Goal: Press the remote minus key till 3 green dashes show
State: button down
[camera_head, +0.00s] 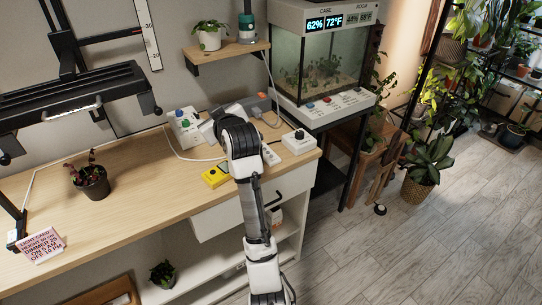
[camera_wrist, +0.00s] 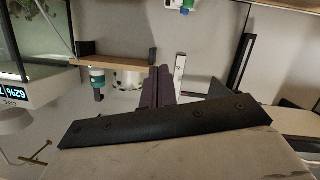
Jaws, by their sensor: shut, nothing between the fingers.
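My gripper (camera_wrist: 158,84) shows in the wrist view as two dark fingers held together, with nothing between them. In the head view my arm reaches over the bench and its black joint hides the fingertips. A white piece with small keys (camera_head: 270,154) lies partly hidden just right of my arm; it may be the remote, but I cannot make out a minus key. No green dashes are readable in either view. The grow lamp (camera_head: 70,95) hangs over the left of the bench. I cannot tell whether the fingers touch anything.
The bench (camera_head: 130,200) holds a potted plant (camera_head: 92,182), a light card (camera_head: 41,245), a yellow device (camera_head: 215,177), a white box with buttons (camera_head: 185,129) and a white box with a black knob (camera_head: 299,141). A glass case (camera_head: 325,65) stands behind right. Cables cross the bench.

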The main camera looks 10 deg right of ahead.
jog(key=w+d+f+n+g, duration=0.3)
jog(key=d+n, duration=0.2)
jog(key=d, duration=0.1)
jog(key=n+g+y, duration=0.1)
jog(key=n+g, duration=0.3)
send_over(271, 156)
jog(key=f, duration=0.2)
jog(key=d+f, duration=0.1)
jog(key=shift+s, duration=0.35)
jog(key=shift+f+b, duration=2.75)
jog(key=shift+f, duration=1.6)
jog(key=shift+f, duration=0.1)
jog(key=shift+f, duration=0.3)
